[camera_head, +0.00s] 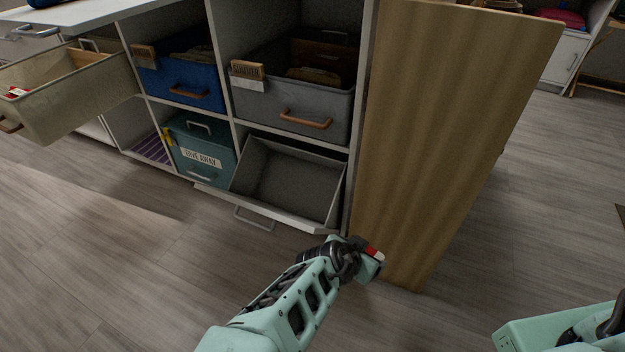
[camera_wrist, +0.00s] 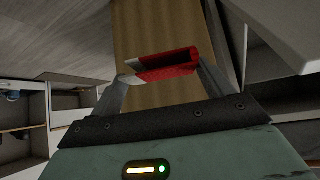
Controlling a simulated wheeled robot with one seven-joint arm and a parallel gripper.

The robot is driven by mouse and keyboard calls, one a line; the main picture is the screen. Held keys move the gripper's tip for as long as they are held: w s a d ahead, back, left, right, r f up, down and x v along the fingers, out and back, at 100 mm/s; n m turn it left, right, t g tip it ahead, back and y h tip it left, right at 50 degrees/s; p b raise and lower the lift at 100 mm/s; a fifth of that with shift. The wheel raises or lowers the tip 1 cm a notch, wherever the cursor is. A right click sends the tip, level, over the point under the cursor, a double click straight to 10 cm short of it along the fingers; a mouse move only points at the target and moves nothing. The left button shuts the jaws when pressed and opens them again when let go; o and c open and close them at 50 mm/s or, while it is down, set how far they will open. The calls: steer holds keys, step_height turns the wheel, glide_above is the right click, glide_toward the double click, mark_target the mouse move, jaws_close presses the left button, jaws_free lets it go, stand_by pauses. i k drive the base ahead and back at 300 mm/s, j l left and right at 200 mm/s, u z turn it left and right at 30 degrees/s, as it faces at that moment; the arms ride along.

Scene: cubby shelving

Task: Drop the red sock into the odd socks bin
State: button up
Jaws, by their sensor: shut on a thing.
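My gripper (camera_head: 366,247) is shut on the red sock (camera_head: 373,252), low in front of the wooden panel at the right end of the shelving. In the wrist view the red sock (camera_wrist: 170,67), with a whitish end, spans between the two fingers of my gripper (camera_wrist: 165,74). No label reading odd socks can be made out. A grey tilt-out bin (camera_head: 258,190) in the lower right cubby leans open and looks empty. It is left of and beyond my gripper, which is apart from it. The sock's far side is hidden in the head view.
A beige bin (camera_head: 85,103) is pulled out at the left, with a red and white thing inside. A blue bin (camera_head: 185,86), a grey bin (camera_head: 290,102) and a teal GIVE AWAY bin (camera_head: 190,172) sit in cubbies. The wooden panel (camera_head: 445,110) stands close. The floor (camera_head: 130,255) is clear.

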mark_target(318, 216)
steer(key=i+j+z, duration=0.2)
steer(key=j, duration=0.3)
steer(key=i+j+z, duration=0.2)
steer(key=j, duration=0.35)
steer(key=i+j+z, duration=0.2)
steer(key=j, duration=0.35)
steer(key=j+z, duration=0.2)
steer(key=j, duration=0.35)
steer(key=i+j+z, duration=0.2)
steer(key=j, duration=0.4)
steer(key=k, duration=0.1)
